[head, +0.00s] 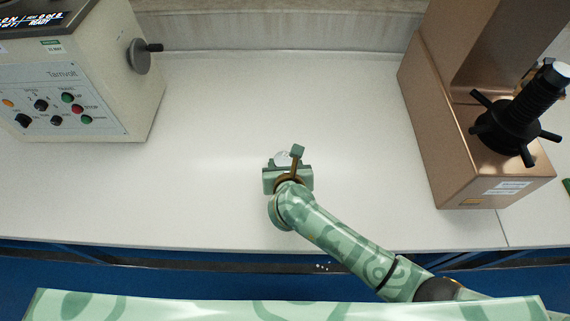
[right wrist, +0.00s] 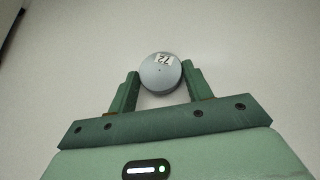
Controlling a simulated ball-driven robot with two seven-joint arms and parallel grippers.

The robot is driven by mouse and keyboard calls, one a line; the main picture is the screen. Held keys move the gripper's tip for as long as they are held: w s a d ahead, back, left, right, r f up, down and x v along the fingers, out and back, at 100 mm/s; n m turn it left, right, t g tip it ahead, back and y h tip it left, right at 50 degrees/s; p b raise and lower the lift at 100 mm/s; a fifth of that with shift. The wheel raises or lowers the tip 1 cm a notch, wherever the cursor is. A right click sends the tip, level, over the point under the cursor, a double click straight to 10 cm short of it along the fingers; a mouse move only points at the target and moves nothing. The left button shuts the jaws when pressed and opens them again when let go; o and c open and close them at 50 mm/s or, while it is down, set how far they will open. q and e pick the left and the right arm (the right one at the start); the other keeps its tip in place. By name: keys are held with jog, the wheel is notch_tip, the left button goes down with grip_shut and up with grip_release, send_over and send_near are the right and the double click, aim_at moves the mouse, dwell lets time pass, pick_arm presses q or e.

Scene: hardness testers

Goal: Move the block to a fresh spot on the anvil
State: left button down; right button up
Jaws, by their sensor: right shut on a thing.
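The block is a round grey disc (right wrist: 161,73) with a small white label and a small dark dot on its face. My right gripper (right wrist: 160,78) is shut on it, with one green finger on each side. In the head view my right gripper (head: 284,160) is over the middle of the bench, and the pale block (head: 281,156) is partly hidden by it. I cannot tell whether the block touches the bench. The black screw post (head: 541,90) of the copper-coloured tester stands at the right, with a small pale top, perhaps the anvil. My left gripper is not in view.
The copper-coloured tester (head: 455,150) stands on the right of the white bench (head: 220,215). A beige machine with knobs and coloured buttons (head: 75,95) stands at the left, its crank handle (head: 140,57) sticking out.

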jog(key=o, duration=1.3)
jog(key=shift+f, duration=0.1)
